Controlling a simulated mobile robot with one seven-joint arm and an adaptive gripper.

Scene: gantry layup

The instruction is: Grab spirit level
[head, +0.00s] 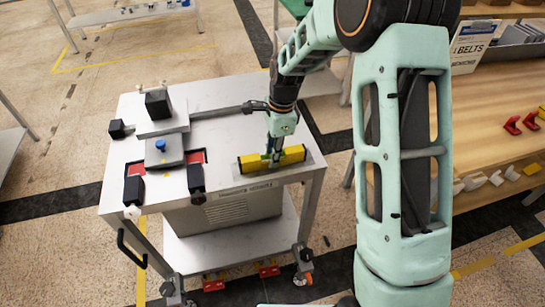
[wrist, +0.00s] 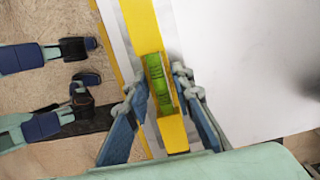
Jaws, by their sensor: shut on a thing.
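The spirit level is a long yellow bar (head: 292,156) lying near the right front edge of the white cart top. In the wrist view the yellow spirit level (wrist: 143,22) runs up the picture, with a green vial at its middle. My gripper (head: 272,158) is over the middle of the level in the head view. In the wrist view my gripper (wrist: 158,90) has one finger on each side of the level at the vial, shut on it. The level appears to be at the cart top; I cannot tell whether it is raised.
The white cart (head: 232,107) also bears a grey block with a blue knob (head: 160,145), a black cube (head: 157,104) and black-handled clamps (head: 196,178) on its left. A wooden bench (head: 480,140) with red and white parts stands at the right. A shelf table (head: 125,14) is at the back left.

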